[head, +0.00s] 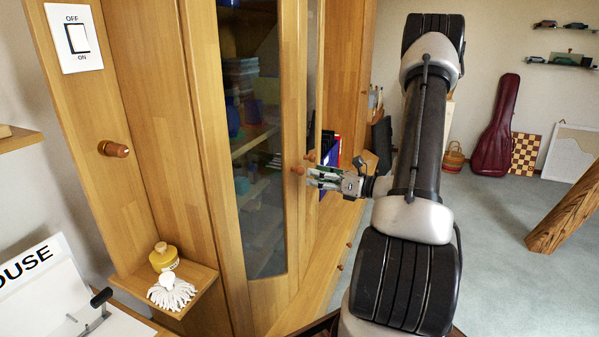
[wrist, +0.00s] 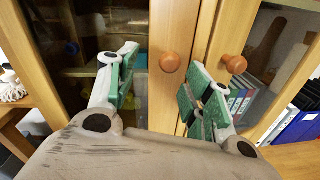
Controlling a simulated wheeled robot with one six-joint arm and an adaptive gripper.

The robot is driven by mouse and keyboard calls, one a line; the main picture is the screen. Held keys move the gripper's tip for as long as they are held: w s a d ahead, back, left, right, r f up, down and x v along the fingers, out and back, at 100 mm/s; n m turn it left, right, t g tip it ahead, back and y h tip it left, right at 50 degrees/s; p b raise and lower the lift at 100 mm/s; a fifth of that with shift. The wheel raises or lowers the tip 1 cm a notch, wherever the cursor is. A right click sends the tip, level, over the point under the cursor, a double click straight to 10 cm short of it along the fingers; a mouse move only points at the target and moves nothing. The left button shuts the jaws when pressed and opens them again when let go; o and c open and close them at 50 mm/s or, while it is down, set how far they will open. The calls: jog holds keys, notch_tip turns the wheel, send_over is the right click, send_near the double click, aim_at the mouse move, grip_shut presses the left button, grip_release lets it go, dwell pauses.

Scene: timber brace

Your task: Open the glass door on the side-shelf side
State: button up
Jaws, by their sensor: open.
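The cabinet's glass door on the side-shelf side (head: 250,215) is the left one in the head view and looks shut. Its round wooden knob (head: 298,170) also shows in the wrist view (wrist: 170,61). My gripper (head: 314,178) is open in front of the door edge. In the wrist view, its green-padded fingers (wrist: 162,78) stand apart on either side of the knob's line, with the knob showing between their tips. I cannot tell how far the knob lies beyond the tips. The side shelf (head: 203,291) is attached left of the door.
The other glass door's knob (wrist: 235,64) is close to the right finger. A yellow bottle (head: 164,258) and a white mop head (head: 171,292) sit on the side shelf. A slanted timber brace (head: 566,213) stands at the right. Grey carpet is clear between.

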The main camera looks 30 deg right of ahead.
aim_at(304, 171)
jog(key=shift+m+t+h, duration=0.3)
jog(key=shift+m, duration=0.2)
jog(key=x, duration=0.5)
jog(key=d+x, duration=0.1)
jog(key=x, duration=0.1)
jog(key=shift+w+f, duration=0.3)
jog(key=shift+w, duration=0.15)
grip_shut()
